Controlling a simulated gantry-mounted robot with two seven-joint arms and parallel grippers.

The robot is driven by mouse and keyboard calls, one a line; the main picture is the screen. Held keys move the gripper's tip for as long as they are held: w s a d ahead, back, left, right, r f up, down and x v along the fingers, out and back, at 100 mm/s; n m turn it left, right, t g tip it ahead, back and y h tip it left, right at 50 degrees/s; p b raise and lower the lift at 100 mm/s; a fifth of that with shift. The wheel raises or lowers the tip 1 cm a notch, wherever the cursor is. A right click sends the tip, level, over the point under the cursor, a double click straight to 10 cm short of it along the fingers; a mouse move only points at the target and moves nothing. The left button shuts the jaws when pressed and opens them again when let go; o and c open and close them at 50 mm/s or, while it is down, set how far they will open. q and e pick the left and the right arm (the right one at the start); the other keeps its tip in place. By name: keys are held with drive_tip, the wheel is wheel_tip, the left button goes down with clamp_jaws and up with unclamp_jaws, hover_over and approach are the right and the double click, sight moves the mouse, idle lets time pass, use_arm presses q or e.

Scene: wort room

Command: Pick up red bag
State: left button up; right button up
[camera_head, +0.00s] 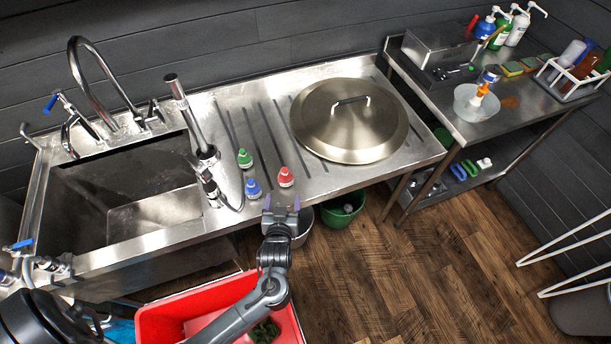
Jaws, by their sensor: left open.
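Nothing in view shows clearly as a red bag. A small item with a red top (286,178) stands on the steel counter (310,192), near its front edge, and is too small to tell whether it is a bag. My left gripper (281,204) is open and empty at the counter's front edge, just below the red-topped item in the picture and apart from it. Similar items with a green top (244,159) and a blue top (253,189) stand to its left. My right gripper is not in view.
A large round metal lid (335,125) lies right of the small items. The sink (115,190) is at left. A red tub (165,318) with dark green stuff inside sits below my left arm. A green bucket (345,218) stands under the counter.

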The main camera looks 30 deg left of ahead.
sight(285, 182)
use_arm(q)
drive_tip(key=b+x, duration=0.1)
drive_tip(key=x, duration=0.4)
drive_tip(key=shift+x, duration=3.3)
drive_tip(key=shift+r, duration=0.1)
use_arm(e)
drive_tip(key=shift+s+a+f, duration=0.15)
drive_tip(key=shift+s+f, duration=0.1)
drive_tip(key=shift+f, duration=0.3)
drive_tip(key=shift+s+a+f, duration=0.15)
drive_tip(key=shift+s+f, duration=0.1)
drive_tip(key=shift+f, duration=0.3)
use_arm(q)
drive_tip(key=c, duration=1)
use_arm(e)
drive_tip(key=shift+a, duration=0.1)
use_arm(q)
drive_tip(key=shift+c, duration=0.2)
